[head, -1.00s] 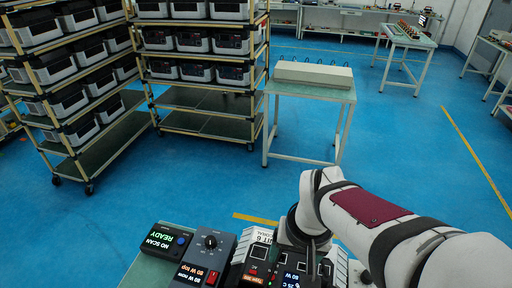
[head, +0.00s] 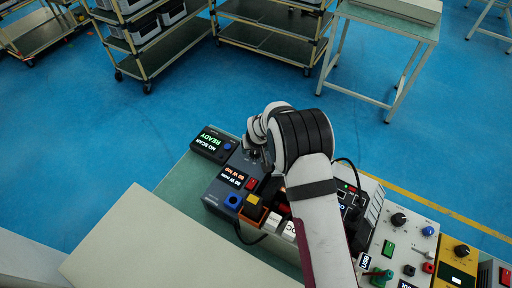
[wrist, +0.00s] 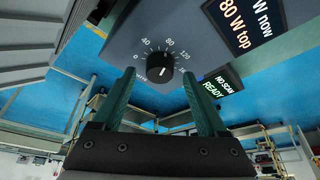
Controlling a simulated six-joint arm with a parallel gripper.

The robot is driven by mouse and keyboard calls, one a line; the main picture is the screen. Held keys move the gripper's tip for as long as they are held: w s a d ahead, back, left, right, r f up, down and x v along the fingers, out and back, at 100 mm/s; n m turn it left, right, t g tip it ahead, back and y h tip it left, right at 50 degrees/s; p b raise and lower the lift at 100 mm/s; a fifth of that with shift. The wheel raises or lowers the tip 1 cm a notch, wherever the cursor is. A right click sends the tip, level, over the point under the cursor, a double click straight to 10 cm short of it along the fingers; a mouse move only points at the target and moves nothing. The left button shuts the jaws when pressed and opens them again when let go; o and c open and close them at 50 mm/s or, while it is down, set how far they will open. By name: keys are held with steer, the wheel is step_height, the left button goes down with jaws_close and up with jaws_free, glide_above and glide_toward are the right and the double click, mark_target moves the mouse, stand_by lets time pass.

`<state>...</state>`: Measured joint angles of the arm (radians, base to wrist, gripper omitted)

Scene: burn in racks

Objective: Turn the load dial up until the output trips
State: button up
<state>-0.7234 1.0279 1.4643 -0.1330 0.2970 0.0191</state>
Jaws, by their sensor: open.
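The load dial is a round black knob (wrist: 160,68) on a dark grey load box, ringed by a white scale with 0, 40, 80 and 120 legible. My gripper (wrist: 158,84) is open, its two green fingers on either side of the dial in the wrist view; contact cannot be told. The load box (head: 222,192) also shows in the head view, under my gripper (head: 256,138). Its display (wrist: 246,22) reads 80 W now and 80 W top. A red switch (head: 251,184) sits beside the display.
A small scanner box (head: 212,145) reading NO SCAN and READY stands beside the load box. A power unit (head: 352,200) and a panel with knobs (head: 398,219) lie to the right. A pale board (head: 150,240) covers the near left bench. Racks stand behind across open floor.

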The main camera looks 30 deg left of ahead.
steer(key=shift+w+f, duration=0.1)
steer(key=shift+f, duration=0.3)
jaws_close()
steer(key=shift+a+m+t+h, duration=0.15)
steer(key=shift+m+h, duration=0.25)
steer(key=shift+m, duration=0.8)
steer(key=shift+a+m+t+h, duration=0.15)
steer(key=shift+m+h, duration=0.25)
steer(key=shift+m, duration=0.8)
steer(key=shift+d, duration=0.1)
jaws_free()
steer(key=v, duration=1.6)
